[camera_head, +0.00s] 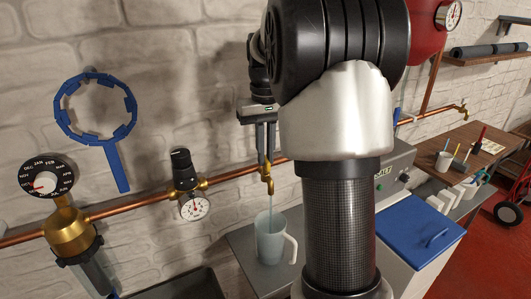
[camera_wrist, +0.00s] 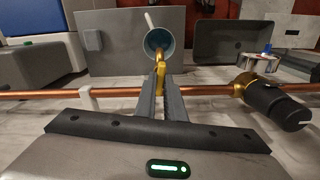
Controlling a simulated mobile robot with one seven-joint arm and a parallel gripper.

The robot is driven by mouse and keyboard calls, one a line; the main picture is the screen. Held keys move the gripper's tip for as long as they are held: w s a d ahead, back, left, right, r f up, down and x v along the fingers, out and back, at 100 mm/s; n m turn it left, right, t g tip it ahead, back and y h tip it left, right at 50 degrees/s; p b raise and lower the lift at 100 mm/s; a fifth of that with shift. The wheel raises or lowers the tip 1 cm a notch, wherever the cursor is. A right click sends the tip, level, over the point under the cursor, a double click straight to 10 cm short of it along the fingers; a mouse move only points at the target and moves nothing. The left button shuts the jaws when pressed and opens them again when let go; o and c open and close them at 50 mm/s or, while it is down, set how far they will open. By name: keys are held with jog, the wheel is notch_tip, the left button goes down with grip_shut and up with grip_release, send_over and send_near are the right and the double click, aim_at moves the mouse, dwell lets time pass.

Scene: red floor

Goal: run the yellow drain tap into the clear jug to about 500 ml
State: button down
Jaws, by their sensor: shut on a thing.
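The brass-yellow drain tap (camera_head: 268,180) hangs from the copper pipe on the wall. My gripper (camera_head: 265,152) is above it, its fingers shut on the tap's top part. In the wrist view, my gripper's fingertips (camera_wrist: 160,90) meet at the yellow tap (camera_wrist: 160,66). A thin pale-blue stream (camera_head: 270,207) falls from the spout into the clear jug (camera_head: 270,245). The jug stands upright below the tap with its handle to the right. In the wrist view, the jug's round mouth (camera_wrist: 147,41) lies beneath the spout. The water level and any markings are too small to read.
The copper pipe (camera_head: 130,206) runs along the wall. A pressure gauge (camera_head: 194,207) with a black knob and a brass filter (camera_head: 70,233) sit left of the tap. A blue ring wrench (camera_head: 120,165) hangs above. A blue-lidded box (camera_head: 420,234) stands right of my arm.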

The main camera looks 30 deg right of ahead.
jog(key=shift+r+m+p, duration=0.1)
jog(key=shift+m+p, duration=0.2)
jog(key=shift+p, duration=0.05)
jog(key=m+p, duration=0.2)
jog(key=shift+r+m, duration=0.1)
jog(key=shift+m, duration=0.2)
jog(key=m+p, duration=0.3)
jog(key=m, duration=0.1)
jog(key=shift+m, duration=0.3)
jog(key=m+p, duration=0.3)
jog(key=m, duration=0.1)
jog(key=shift+m+p, duration=0.9)
jog(key=shift+m, duration=1.2)
jog(key=c, duration=1.8)
grip_release()
jog(key=shift+f, duration=0.2)
jog(key=shift+c, duration=0.2)
jog(key=shift+r, duration=0.1)
